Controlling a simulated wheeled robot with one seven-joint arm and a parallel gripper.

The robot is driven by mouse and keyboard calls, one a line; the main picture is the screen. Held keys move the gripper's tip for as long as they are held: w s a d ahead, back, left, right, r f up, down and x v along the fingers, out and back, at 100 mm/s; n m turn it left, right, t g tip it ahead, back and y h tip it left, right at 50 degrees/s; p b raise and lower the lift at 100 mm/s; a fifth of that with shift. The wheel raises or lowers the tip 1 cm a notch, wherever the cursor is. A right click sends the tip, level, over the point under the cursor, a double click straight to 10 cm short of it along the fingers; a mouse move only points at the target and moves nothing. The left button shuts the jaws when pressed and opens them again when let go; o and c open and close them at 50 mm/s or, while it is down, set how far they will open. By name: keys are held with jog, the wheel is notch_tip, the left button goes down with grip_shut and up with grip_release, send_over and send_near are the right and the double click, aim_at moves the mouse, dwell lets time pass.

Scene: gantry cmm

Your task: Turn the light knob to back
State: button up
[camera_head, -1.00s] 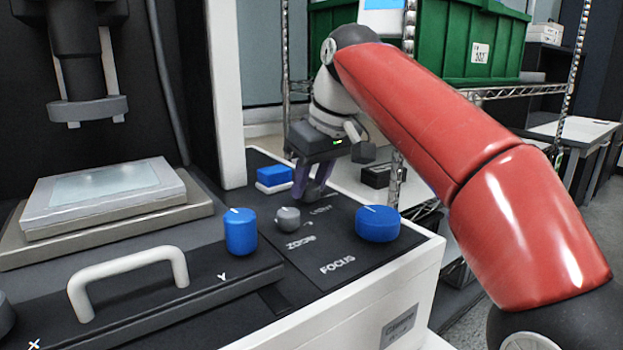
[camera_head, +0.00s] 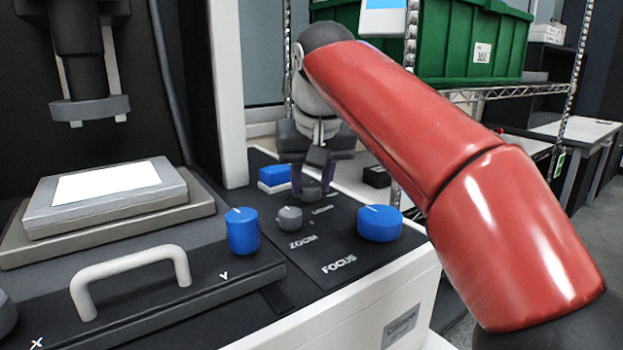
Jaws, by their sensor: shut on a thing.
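The light knob (camera_head: 312,193) is a small grey knob behind the zoom knob, by the partly covered light label on the black panel. My gripper (camera_head: 312,184) reaches down over it, with one dark purple finger on each side, and is shut on it. The fingers and gripper body hide part of the knob, so I cannot make out its pointer. The stage plate (camera_head: 108,186) under the lens column shows bright white.
The grey zoom knob (camera_head: 289,218), blue focus knob (camera_head: 379,223) and blue Y knob (camera_head: 241,231) stand close in front. A blue block (camera_head: 274,176) is just left of my gripper. A white handle (camera_head: 130,262) rises at the front left. A wire shelf with a green bin (camera_head: 470,45) stands behind.

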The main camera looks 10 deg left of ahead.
jog(key=o, duration=1)
jog(key=shift+v, duration=3.85)
